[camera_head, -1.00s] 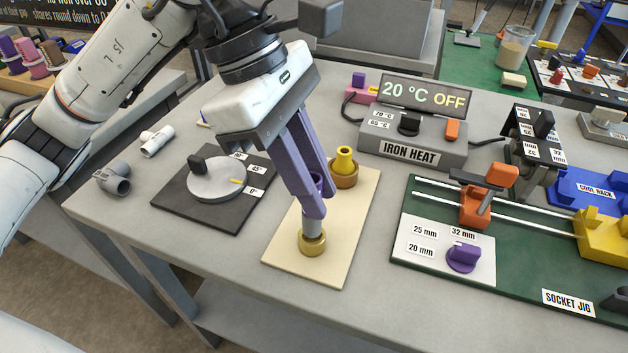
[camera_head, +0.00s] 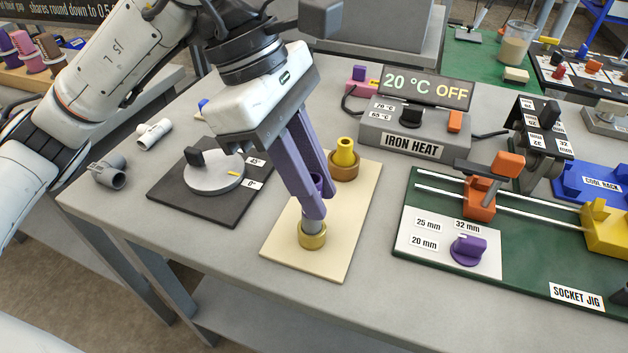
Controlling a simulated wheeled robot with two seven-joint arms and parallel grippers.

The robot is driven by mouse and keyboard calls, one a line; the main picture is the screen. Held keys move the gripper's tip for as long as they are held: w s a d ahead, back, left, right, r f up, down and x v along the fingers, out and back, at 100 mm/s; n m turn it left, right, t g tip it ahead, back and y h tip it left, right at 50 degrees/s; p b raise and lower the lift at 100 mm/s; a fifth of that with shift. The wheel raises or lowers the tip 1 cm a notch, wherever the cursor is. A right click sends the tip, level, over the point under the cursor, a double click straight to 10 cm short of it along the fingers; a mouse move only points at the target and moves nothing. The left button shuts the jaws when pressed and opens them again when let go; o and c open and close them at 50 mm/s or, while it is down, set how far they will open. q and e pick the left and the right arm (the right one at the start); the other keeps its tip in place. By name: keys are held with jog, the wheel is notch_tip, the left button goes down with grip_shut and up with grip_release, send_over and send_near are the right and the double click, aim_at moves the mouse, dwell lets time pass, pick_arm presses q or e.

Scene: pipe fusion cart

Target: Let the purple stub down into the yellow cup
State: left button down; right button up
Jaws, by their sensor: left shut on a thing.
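My left gripper (camera_head: 314,212) has long purple fingers and points down over the front of a cream board (camera_head: 349,226). It is shut on the purple stub (camera_head: 317,181), whose purple upper part shows between the fingers. A grey part (camera_head: 314,227) shows below the fingertips and meets the mouth of the yellow cup (camera_head: 312,238). The cup stands upright near the board's front edge. How deep the lower end sits inside the cup is hidden. My right gripper is not in view.
A brown cup (camera_head: 344,169) with a yellow piece (camera_head: 345,151) stands behind on the board. A dark turntable plate (camera_head: 193,210) lies left. The green socket jig (camera_head: 530,274) lies right, and the iron heat box (camera_head: 414,141) stands behind. Grey table is clear in front.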

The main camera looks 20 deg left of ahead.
pick_arm(q)
jog(key=shift+f+b, duration=0.8)
jog(key=shift+f, duration=0.1)
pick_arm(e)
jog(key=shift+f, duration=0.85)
pick_arm(q)
jog(key=c, duration=1.5)
grip_release()
jog(key=shift+c, duration=0.2)
jog(key=shift+a+r, duration=0.1)
jog(key=shift+r, duration=0.15)
jog(key=p+v, duration=0.1)
jog(key=v, duration=0.9)
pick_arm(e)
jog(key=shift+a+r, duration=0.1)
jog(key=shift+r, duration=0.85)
